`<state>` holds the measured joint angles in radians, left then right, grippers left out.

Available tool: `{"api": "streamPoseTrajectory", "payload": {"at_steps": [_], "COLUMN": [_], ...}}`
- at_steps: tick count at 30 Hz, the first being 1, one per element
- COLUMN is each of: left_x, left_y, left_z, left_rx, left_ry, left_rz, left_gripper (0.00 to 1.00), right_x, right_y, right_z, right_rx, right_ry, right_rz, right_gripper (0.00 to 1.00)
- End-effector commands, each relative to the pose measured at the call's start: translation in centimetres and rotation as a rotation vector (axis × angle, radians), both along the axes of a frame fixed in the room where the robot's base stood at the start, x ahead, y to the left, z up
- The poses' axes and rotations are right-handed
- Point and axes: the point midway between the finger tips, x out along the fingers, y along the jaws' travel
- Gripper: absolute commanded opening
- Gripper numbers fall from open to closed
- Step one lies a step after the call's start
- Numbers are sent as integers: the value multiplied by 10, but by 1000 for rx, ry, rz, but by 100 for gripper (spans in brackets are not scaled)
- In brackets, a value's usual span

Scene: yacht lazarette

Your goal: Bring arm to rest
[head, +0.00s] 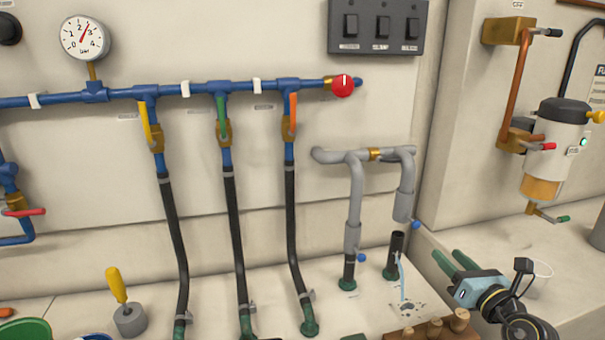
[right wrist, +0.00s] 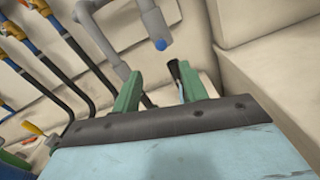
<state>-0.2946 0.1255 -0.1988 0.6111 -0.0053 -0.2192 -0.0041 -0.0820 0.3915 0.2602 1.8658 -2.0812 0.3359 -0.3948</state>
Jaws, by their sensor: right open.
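My right gripper (head: 452,261) is at the lower right of the head view, its two green fingers apart and nothing between them. It is to the right of the short black hose stub (head: 396,245), which has a light blue strip beside it. In the right wrist view the open fingers (right wrist: 160,95) point toward the grey pipe (right wrist: 150,20) and the stub (right wrist: 174,70). The grey pipe (head: 356,205) hangs from the wall in the head view, and its right leg ends above the stub. My left gripper is not in view.
A blue manifold (head: 180,89) with several valve levers and black hoses runs along the wall. A filter unit (head: 555,140) is mounted on the right wall. Brown pegs (head: 459,320) stand near the front edge. A yellow-handled tool (head: 117,285) stands at the left.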

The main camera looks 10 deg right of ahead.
Motion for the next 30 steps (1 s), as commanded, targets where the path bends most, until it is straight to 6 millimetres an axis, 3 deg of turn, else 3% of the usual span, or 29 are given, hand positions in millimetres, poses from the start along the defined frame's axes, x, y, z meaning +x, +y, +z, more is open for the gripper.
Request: {"api": "streamPoseTrajectory", "payload": {"at_steps": [5,9,12,16,20,24,30], "left_x": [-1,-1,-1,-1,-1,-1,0], "left_y": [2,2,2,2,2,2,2], "left_z": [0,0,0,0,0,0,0], "left_rx": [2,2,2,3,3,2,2], "left_ry": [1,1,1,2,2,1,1], "left_rz": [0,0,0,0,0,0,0], "left_gripper": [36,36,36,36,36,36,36], "right_x": [-16,-43,-64,-94,-128,-170,-226], "right_y": [19,22,15,8,19,56,116], "right_z": [23,40,35,2,-51,-107,-150], "right_rx": [270,692,1013,1422,1791,2083,2269], "right_ry": [-143,-295,-359,-374,-303,-143,115], "right_rz": [-5,-73,-170,-361,-624,-945,-1319], "right_gripper": [43,43,43,43,43,43,43]}}
